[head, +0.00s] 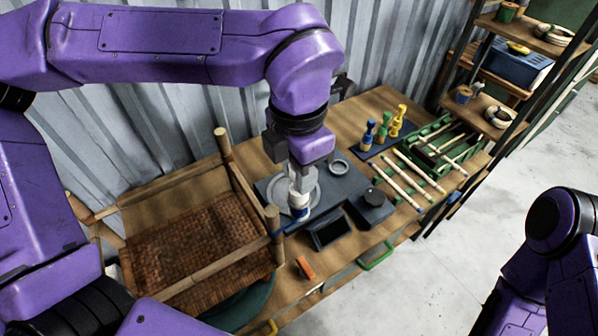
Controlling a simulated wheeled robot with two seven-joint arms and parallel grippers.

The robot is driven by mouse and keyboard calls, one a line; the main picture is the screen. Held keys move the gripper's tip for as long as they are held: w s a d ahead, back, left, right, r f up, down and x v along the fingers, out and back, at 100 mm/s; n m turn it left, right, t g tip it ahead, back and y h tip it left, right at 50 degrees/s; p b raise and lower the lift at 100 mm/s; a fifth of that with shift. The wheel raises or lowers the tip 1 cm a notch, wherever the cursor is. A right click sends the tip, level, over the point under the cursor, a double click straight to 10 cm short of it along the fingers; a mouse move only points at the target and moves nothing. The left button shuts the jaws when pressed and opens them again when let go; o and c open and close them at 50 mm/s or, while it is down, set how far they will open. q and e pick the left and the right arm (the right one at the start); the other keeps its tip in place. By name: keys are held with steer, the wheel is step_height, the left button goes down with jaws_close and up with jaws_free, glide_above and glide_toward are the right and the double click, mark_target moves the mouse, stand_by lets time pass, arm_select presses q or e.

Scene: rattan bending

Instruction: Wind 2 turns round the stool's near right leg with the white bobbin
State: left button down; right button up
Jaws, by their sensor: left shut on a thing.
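The stool (200,245) with its brown woven seat stands at the left of the bench, partly covered by my left arm. Its near right leg (273,222) is a wooden post beside the seat's right corner. The far right leg (224,145) rises behind it. My left gripper (300,178) points down, just right of the near right leg, and is shut on the white bobbin (299,200). The bobbin is upright over a grey round plate, apart from the leg. I cannot make out any strand on the leg. My right arm shows at the lower right, its gripper out of frame.
Blue, green and yellow bobbins (383,127) stand on a blue mat at the back. Rods lie across a green rack (440,148) at right. A black tray (328,231), a dark box (371,207) and an orange piece (305,267) occupy the front. Shelves stand far right.

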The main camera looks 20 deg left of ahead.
arm_select(q)
step_height(320, 180, up, 10)
steer(key=shift+s+f, duration=0.1)
steer(key=shift+f, duration=0.15)
stand_by(0.5)
